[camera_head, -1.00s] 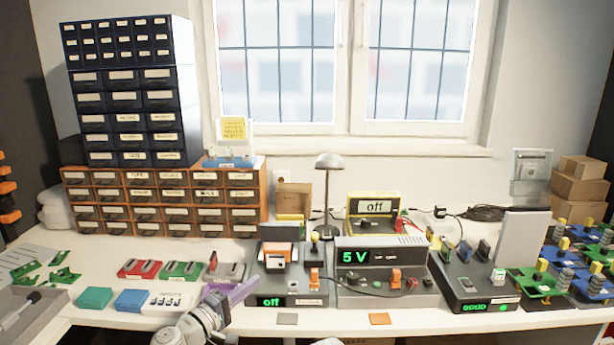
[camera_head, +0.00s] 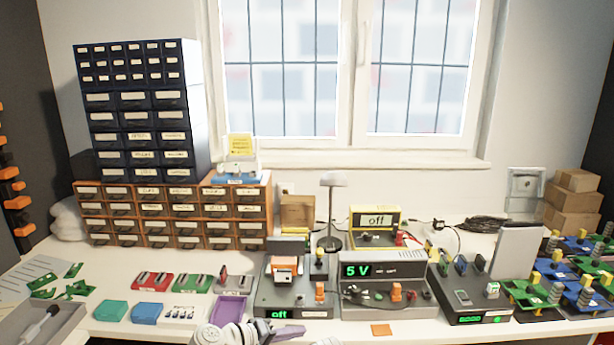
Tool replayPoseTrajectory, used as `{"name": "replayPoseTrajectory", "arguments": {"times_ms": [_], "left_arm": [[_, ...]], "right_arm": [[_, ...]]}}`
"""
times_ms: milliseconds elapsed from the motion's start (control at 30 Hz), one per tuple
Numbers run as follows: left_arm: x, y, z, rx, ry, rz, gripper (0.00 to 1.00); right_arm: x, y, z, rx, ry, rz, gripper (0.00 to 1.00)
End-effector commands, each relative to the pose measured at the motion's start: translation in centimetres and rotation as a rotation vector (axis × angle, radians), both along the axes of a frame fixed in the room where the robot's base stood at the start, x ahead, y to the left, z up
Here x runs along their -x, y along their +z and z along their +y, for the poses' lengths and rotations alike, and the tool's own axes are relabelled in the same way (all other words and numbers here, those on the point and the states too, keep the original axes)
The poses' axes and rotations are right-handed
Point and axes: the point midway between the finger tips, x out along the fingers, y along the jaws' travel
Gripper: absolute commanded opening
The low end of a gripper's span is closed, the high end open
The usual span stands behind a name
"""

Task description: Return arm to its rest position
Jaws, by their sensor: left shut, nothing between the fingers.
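My left arm (camera_head: 235,335) comes in at the bottom edge, left of centre. Its gripper (camera_head: 288,332) has slim purple fingers, shut and empty, pointing right. It is low in the view, at the table's front edge, just below the grey station with the green "off" display (camera_head: 278,314). A purple tray (camera_head: 228,311) lies just above the arm, apart from the fingers as far as I can tell.
Teal (camera_head: 111,311) and blue (camera_head: 147,313) boxes stand left of the arm. A 5 V supply (camera_head: 383,280) and a tester showing "GOOD" (camera_head: 470,300) stand to the right. An orange square (camera_head: 382,330) lies near the front edge. Drawer cabinets (camera_head: 135,110) stand behind.

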Motion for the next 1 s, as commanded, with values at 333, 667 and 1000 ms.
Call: {"name": "replayPoseTrajectory", "arguments": {"times_ms": [333, 667, 1000], "left_arm": [[9.9, 0.5, -2.2, -0.700, -0.443, 0.211, 0.00], [13.9, 3.4, 2.4, -1.177, -0.591, 0.350, 0.00], [14.1, 3.5, 3.1, -1.228, -0.595, 0.365, 0.00]], "right_arm": [[0.0, 11.5, 0.0, 0.000, 0.000, 0.000, 0.58], [0.0, 16.3, 0.0, 0.000, -0.001, 0.000, 0.58], [0.0, 16.4, 0.0, 0.000, -0.001, 0.000, 0.58]]}}
